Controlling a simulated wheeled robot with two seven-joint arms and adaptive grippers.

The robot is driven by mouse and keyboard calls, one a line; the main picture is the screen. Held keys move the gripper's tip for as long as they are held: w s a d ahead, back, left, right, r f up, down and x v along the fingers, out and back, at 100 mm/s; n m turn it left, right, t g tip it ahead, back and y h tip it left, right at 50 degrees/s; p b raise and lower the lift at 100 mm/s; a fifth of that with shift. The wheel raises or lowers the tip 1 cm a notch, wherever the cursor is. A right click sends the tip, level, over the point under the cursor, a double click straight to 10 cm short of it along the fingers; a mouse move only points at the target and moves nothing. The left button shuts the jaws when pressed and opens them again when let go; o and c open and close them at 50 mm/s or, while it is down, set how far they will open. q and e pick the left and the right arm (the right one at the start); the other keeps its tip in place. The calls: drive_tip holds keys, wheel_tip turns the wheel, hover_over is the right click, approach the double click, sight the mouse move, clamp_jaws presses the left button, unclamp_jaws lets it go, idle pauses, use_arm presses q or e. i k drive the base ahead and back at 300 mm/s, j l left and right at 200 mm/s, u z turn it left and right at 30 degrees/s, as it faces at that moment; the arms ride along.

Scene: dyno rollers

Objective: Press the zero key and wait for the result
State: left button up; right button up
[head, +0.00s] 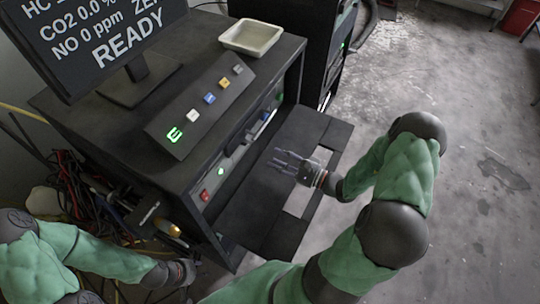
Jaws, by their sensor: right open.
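A sloped key panel (202,108) sits on top of the dark cabinet. It has a row of keys: a lit green key (174,134), a white key (193,116), a blue key (210,98), a yellow key (224,83) and a grey key (238,69). Their labels are too small to tell which is zero. The monitor (95,40) shows HC, CO2 0.0 %, NO 0 ppm, a cut-off "ZE" and READY. My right gripper (279,158) is open and empty, right of the cabinet front and apart from the keys. My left gripper (189,273) is low at left, its fingers not clear.
A pale tray (251,37) stands on the cabinet (275,68) at the back. The cabinet front has a red button (204,195) and a green light (221,171). Tangled cables (75,185) hang at left. Open concrete floor (460,120) lies to the right.

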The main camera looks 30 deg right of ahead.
sight(192, 116)
drive_tip(key=k+l, duration=0.75)
drive_tip(key=k, duration=0.1)
